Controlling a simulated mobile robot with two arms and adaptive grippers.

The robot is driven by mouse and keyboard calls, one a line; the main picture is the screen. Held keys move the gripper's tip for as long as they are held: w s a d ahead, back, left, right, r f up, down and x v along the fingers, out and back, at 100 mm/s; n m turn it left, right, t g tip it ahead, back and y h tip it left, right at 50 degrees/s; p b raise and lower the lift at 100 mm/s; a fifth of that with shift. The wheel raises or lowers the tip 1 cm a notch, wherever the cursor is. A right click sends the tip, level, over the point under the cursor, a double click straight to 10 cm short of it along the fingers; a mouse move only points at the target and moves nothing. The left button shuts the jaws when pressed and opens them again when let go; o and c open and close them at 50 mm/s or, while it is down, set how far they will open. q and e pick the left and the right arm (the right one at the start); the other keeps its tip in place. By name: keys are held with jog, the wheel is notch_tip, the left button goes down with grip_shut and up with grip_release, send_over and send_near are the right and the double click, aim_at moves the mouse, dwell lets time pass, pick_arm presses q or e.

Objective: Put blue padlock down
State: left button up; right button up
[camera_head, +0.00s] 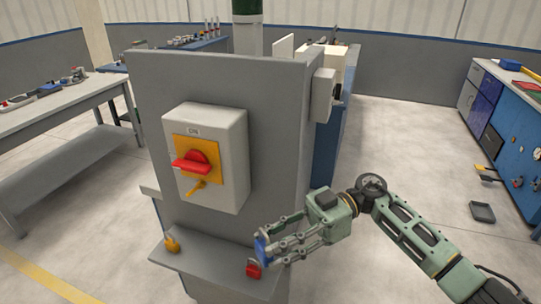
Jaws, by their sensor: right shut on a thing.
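My right gripper (274,243) reaches in from the right and is shut on the blue padlock (261,247). The fingers cover part of the padlock. It is over the right part of the small grey shelf (210,265) on the front of the grey panel. I cannot tell whether the blue padlock touches the shelf. A red padlock (253,269) is just below it in the picture, near the shelf's front edge. A yellow padlock (172,244) is at the shelf's left end. My left gripper is not in view.
A white switch box (228,155) with a red handle (190,166) on a yellow plate is on the panel above the shelf. The middle of the shelf is clear. A workbench (60,105) stands at left; blue cabinets (510,120) stand at far right.

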jog(key=shift+s+a+f+m+t+y, duration=0.15)
jog(key=shift+s+m+t+y, duration=0.1)
jog(key=shift+s, duration=0.15)
jog(key=shift+s+a+r+m+t+y, duration=0.15)
jog(key=shift+s+t, duration=0.1)
jog(key=shift+s, duration=0.15)
jog(key=shift+s+d+f+m+t, duration=0.1)
jog(key=shift+s+d+m+t, duration=0.15)
jog(key=shift+m+t, duration=0.3)
jog(key=s+d+f+m+t+h, duration=0.1)
jog(key=s+d+m+t, duration=0.1)
jog(key=d+m+t, duration=0.3)
jog(key=s+d+f+m+t+h, duration=0.1)
jog(key=d+m+t, duration=0.4)
jog(key=d+t, duration=0.4)
jog(key=d, duration=0.3)
jog(key=shift+s+d, duration=0.25)
jog(key=shift+s, duration=0.1)
